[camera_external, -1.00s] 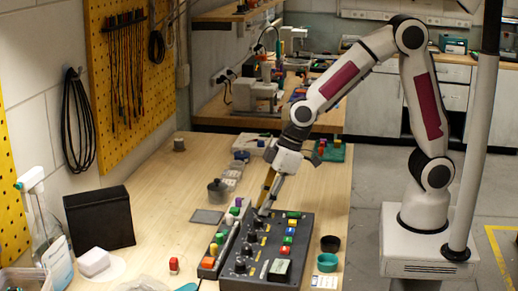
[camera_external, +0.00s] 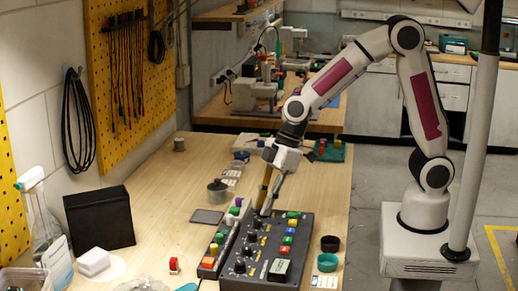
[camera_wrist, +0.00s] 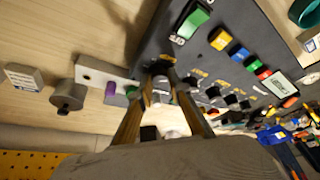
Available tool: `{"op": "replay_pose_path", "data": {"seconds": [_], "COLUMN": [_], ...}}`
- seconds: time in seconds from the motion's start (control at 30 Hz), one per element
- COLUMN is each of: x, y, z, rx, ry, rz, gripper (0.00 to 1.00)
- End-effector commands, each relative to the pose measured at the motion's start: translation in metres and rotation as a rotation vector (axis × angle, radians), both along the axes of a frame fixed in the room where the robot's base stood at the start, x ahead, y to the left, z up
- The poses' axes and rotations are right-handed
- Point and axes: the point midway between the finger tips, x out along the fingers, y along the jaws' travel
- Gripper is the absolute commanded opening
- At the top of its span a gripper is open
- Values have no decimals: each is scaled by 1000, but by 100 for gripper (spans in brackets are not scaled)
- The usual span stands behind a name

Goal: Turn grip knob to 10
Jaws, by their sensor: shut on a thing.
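My gripper (camera_external: 265,211) reaches down to the far end of the dark control panel (camera_external: 262,283), its fingers closed around a black knob (camera_wrist: 160,68). In the wrist view the two tan fingers of my gripper (camera_wrist: 163,88) converge on either side of this knob, which is partly hidden between them. I cannot read a pointer or the scale number on it. Several other black knobs, one of them (camera_external: 240,265) at the near end, run in a row along the panel's left side.
A green switch (camera_wrist: 192,25) and coloured buttons, including a blue one (camera_wrist: 238,53), sit on the panel beside the held knob. A grey pot (camera_external: 217,193) stands beyond. The table's left middle is mostly clear.

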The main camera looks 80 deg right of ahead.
Motion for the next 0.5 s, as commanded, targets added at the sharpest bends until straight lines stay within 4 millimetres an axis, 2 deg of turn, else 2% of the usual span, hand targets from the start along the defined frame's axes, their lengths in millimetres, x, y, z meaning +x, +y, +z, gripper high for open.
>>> {"op": "replay_pose_path", "data": {"seconds": [0.3, 0.33, 0.37, 0.4, 0.5], "x": [0, 0, 0, 0, 0], "y": [0, 0, 0, 0, 0], "z": [0, 0, 0, 0, 0], "rx": [0, 0, 0, 0, 1], "ry": [-1, -1, -1, -1, -1], "rz": [0, 0, 0, 0, 0], "gripper": [0, 23, 31, 35, 35]}}
